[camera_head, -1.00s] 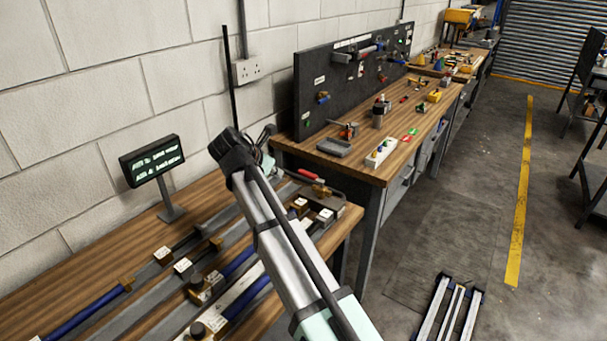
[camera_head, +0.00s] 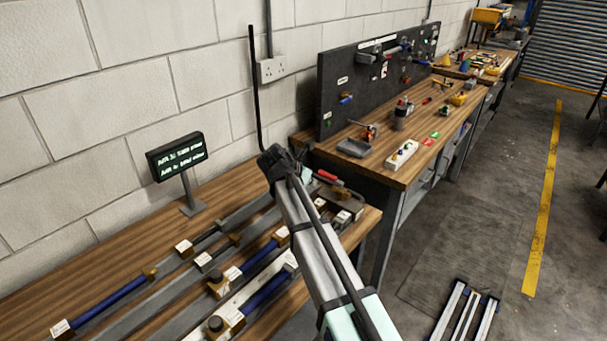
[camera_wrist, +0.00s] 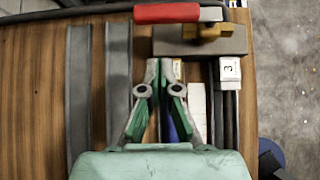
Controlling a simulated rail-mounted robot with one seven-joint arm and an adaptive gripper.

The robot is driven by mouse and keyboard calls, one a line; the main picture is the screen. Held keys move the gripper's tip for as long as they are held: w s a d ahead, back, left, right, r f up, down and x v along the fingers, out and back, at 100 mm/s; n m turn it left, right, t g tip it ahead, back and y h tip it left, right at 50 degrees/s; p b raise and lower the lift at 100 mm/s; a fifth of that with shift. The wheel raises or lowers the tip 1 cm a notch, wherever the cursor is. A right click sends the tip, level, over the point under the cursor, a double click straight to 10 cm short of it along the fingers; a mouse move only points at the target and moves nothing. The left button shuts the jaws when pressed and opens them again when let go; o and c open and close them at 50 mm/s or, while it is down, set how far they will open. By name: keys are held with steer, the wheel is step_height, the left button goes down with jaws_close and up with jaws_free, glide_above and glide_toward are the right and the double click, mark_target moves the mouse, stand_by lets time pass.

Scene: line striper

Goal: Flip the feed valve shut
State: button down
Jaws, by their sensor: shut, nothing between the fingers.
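A red-handled lever (camera_wrist: 167,13) lies crosswise at the top of the wrist view, beside a brass fitting (camera_wrist: 207,32) on a grey-brown block (camera_wrist: 180,42). I take it to be the feed valve. The red handle also shows in the head view (camera_head: 327,176) at the far end of the near bench. My gripper (camera_wrist: 159,66) is shut and empty, with its fingertips just short of the block in the wrist view and the red handle beyond. I cannot tell its height above the bench. In the head view my arm largely hides the gripper.
Grey rails (camera_wrist: 78,95) and blue bars (camera_head: 110,301) run along the near wooden bench (camera_head: 75,275). A block marked 3 (camera_wrist: 229,70) sits right of the gripper. A small display (camera_head: 177,157) stands near the wall. A second bench (camera_head: 400,165) with a dark pegboard stands beyond.

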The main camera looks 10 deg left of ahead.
mark_target(331, 178)
steer(key=shift+w+d+f+p, duration=0.1)
steer(key=shift+w+d+p, duration=0.15)
steer(key=shift+w+d, duration=0.25)
steer(key=shift+w+d+r+p, duration=0.1)
steer(key=shift+w+d+p, duration=0.15)
steer(key=shift+w, duration=0.45)
steer(key=shift+w+d+f+p, duration=0.1)
steer(key=shift+w+d+p, duration=0.1)
steer(key=shift+w+d, duration=0.3)
steer(key=shift+w, duration=0.2)
